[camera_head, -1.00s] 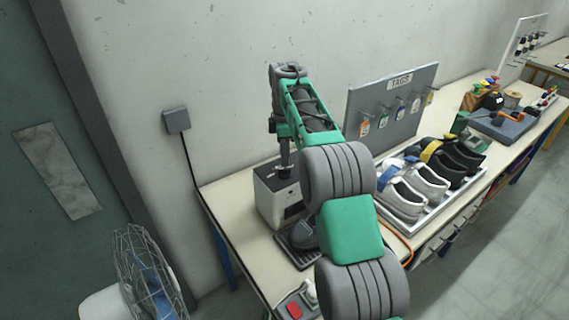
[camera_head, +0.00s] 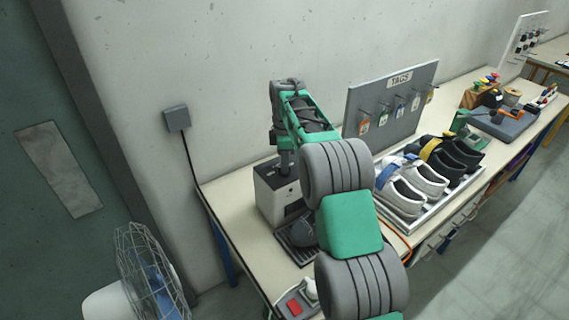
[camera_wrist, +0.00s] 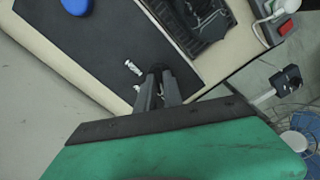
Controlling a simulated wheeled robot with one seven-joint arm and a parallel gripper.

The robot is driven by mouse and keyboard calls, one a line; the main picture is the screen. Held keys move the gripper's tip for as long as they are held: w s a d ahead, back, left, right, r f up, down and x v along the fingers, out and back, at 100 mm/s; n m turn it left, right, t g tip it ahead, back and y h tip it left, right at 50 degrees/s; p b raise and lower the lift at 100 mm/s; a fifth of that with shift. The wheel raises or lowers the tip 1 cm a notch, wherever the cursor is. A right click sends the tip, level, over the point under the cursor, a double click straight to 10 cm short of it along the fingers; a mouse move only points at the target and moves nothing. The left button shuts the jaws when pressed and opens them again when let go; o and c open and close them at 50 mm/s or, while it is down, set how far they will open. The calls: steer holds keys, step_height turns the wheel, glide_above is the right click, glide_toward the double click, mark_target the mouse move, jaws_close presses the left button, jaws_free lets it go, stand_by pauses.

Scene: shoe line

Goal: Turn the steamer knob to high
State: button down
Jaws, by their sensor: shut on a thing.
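The steamer (camera_head: 270,198) is a cream box with a dark front opening, at the left end of the bench in the head view. My gripper (camera_head: 286,170) points straight down onto its top. In the wrist view my gripper's fingers (camera_wrist: 158,72) are close together at the edge of a dark panel (camera_wrist: 85,40) that looks like the steamer's top. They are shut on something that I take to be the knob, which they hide. Its setting cannot be read. A small silver part (camera_wrist: 133,68) is just left of the fingertips, and a blue piece (camera_wrist: 75,5) is farther off.
A black ribbed tray (camera_head: 298,240) lies in front of the steamer, near a grey box with a red button (camera_head: 294,308). A shoe rack (camera_head: 432,212) and tag board (camera_head: 395,105) stand to the right. A fan (camera_head: 145,270) is at lower left.

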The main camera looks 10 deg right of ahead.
stand_by(0.7)
steer(key=m, duration=0.6)
steer(key=shift+r+m, duration=0.1)
steer(key=shift+m, duration=0.2)
steer(key=m, duration=1.1)
steer(key=shift+m, duration=0.4)
steer(key=m, duration=0.5)
steer(key=shift+m, duration=0.4)
steer(key=c, duration=1.5)
jaws_free()
